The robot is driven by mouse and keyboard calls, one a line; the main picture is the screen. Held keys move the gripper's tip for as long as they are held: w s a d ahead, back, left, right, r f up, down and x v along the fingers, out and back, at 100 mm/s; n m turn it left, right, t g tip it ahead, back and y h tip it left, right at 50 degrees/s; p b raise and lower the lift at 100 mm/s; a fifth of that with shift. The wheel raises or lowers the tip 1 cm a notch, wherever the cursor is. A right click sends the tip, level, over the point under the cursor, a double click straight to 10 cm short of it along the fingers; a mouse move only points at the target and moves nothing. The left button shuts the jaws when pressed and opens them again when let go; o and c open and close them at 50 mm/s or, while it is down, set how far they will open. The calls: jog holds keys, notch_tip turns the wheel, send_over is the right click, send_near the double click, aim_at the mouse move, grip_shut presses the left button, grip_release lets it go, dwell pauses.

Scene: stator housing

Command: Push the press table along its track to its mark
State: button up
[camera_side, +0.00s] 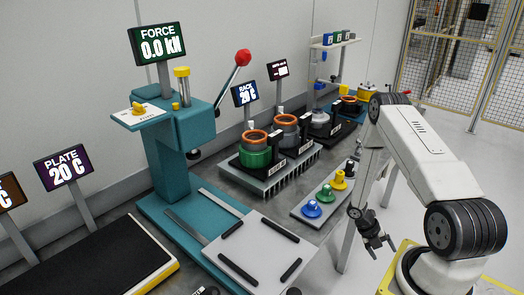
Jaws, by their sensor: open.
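The press table (262,254) is a light grey square plate with several dark bars on it. It sits at the front end of the track (215,215), two pale rails on the teal press base. The teal press (172,165) stands at the back of the base, with a red-knobbed lever and a display reading 0.0 kN. I cannot make out the mark. My gripper (378,243) is open and empty, pointing down to the right of the press table and apart from it, beyond the bench's right edge.
A tray (312,214) with blue, green and yellow knobbed parts lies between the press table and my arm. Behind it a finned rack (272,182) holds copper-ringed housings. A dark plate (85,260) lies at the left. A fence stands at the back right.

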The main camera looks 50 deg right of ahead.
jog(key=w+a+f+m+t+y, duration=0.15)
jog(key=w+a+t+y, duration=0.3)
jog(key=a, duration=0.55)
jog(key=w+a+m+t+y, duration=0.25)
jog(key=a+t, duration=0.25)
jog(key=a, duration=0.5)
jog(key=a+r+m+t+y, duration=0.5)
jog(key=a+r+y, duration=0.6)
jog(key=r, duration=0.7)
jog(key=a+m, duration=0.1)
jog(key=a, duration=0.1)
jog(key=shift+s+a+r+m, duration=0.15)
jog(key=shift+s+a+m, duration=0.15)
jog(key=shift+a+m, duration=0.1)
jog(key=shift+w+a, duration=0.1)
jog(key=shift+a, duration=0.1)
jog(key=shift+x, duration=3.7)
